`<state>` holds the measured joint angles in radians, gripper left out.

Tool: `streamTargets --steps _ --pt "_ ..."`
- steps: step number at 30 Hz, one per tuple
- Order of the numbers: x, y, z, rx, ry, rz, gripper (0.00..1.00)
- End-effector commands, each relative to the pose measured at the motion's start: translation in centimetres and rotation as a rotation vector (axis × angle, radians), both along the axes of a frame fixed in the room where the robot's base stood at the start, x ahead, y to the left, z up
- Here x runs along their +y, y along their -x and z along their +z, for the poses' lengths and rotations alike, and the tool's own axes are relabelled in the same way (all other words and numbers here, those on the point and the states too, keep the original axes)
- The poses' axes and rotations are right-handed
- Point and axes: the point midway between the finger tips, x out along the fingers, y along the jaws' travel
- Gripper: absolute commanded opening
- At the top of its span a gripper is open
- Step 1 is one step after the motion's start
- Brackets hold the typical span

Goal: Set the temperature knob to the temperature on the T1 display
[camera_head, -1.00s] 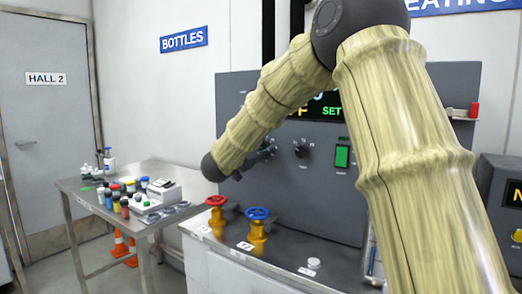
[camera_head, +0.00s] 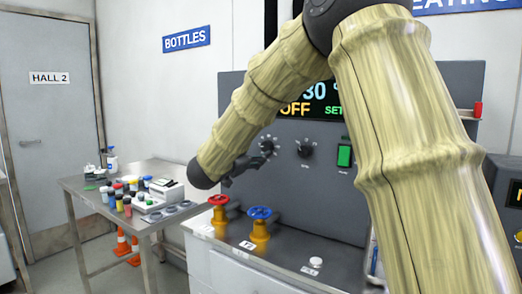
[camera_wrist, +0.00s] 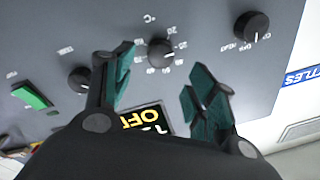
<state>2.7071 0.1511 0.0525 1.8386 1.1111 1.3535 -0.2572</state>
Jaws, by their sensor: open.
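The temperature knob (camera_wrist: 160,52) is a black dial with a numbered °C scale, in the middle top of the wrist view, which is upside down. In the head view it appears to be the black knob (camera_head: 267,147) just right of my gripper (camera_head: 238,168). In the wrist view my gripper (camera_wrist: 162,78) is open and empty, with green finger pads. The knob lies ahead between the finger directions, apparently untouched. The panel display (camera_head: 312,98) shows "30" in blue, partly hidden by my arm, with yellow "OFF" and green "SET" below. I cannot make out a T1 label.
A second knob (camera_head: 304,148) and a green switch (camera_head: 344,156) sit right of the temperature knob. Another knob (camera_wrist: 250,27) is at the wrist view's right. Red (camera_head: 219,207) and blue (camera_head: 260,213) valves stand below the panel. A table (camera_head: 150,222) with bottles stands left.

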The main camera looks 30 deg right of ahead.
Motion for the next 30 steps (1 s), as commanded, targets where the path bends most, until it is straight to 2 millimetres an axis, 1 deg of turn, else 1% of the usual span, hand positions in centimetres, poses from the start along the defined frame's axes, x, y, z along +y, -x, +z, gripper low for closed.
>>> streamTargets --steps 1,6,9,12,17,30 --pt "1.0 0.4 0.0 0.001 0.001 0.002 0.57" --pt "3.4 1.6 -0.2 0.001 0.001 0.001 0.57" --pt "4.4 2.1 -0.2 0.000 0.002 0.000 0.57" --pt "5.0 2.4 -0.3 0.001 0.000 -0.001 0.57" --pt "5.4 2.6 -0.4 0.000 -0.001 -0.001 0.57" --pt "5.4 2.6 -0.4 0.000 -0.001 -0.001 0.57"
